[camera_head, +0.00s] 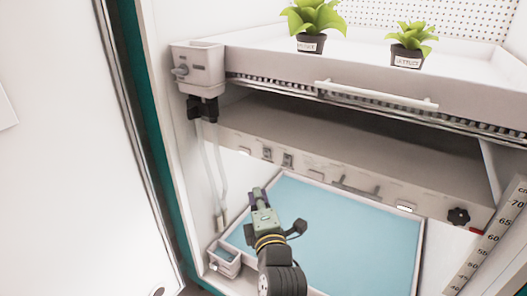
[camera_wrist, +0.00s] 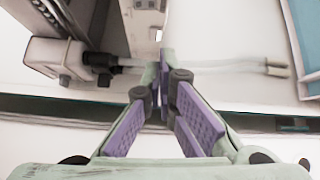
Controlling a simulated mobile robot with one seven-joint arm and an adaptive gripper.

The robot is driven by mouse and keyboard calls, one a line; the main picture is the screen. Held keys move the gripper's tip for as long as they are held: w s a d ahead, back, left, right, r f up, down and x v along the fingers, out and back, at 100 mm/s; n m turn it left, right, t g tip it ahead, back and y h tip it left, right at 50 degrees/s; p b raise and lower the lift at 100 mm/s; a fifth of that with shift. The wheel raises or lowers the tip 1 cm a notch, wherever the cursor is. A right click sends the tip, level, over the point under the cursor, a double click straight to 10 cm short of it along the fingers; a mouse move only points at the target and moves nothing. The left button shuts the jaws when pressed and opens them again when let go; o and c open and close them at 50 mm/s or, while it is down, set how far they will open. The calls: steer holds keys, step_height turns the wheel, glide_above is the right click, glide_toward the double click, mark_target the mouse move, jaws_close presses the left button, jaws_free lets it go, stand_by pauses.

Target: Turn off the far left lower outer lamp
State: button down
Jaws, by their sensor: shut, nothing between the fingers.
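The lamp housing (camera_head: 330,165) is a long pale bar under the upper shelf in the head view. Small switches (camera_head: 288,160) sit along its front face, toward the left end. In the wrist view the housing's end (camera_wrist: 148,20) is at top centre, with a small bright square near its lower edge. I cannot tell which switch is the far left outer one, nor whether its lamp is lit. My gripper (camera_head: 257,191) has purple-padded fingers and is shut and empty. It is below the switches in the head view, apart from them. In the wrist view my gripper (camera_wrist: 165,65) points toward the housing's end.
A white valve box (camera_head: 198,68) with hanging tubes (camera_head: 213,160) is at the left post. A blue-bottomed tray (camera_head: 345,235) lies below. A black knob (camera_head: 458,216) and a ruler (camera_head: 495,230) are at right. Potted lettuces (camera_head: 407,58) stand on the upper shelf.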

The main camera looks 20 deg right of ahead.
mark_target(267, 154)
steer(key=shift+s+d+r+t+y, duration=0.1)
steer(key=shift+s+r+t+y, duration=0.35)
steer(key=shift+s+r, duration=0.7)
steer(key=shift+w, duration=0.1)
steer(key=w+b, duration=0.1)
steer(key=b, duration=0.4)
steer(key=w+b, duration=0.1)
steer(key=b, duration=0.5)
steer(key=shift+w+d+f, duration=0.15)
steer(key=shift+w+f, duration=0.1)
steer(key=shift+w+d+r+p, duration=0.3)
steer(key=shift+w+d+p, duration=0.45)
steer(key=shift+w, duration=0.9)
steer(key=shift+w+d+r+p, duration=0.3)
steer(key=shift+w+d+p, duration=0.4)
steer(key=shift+w, duration=0.9)
steer(key=shift+w+d+r+p, duration=0.3)
steer(key=shift+w+d+p, duration=0.45)
steer(key=shift+w, duration=0.9)
steer(key=shift+a, duration=0.2)
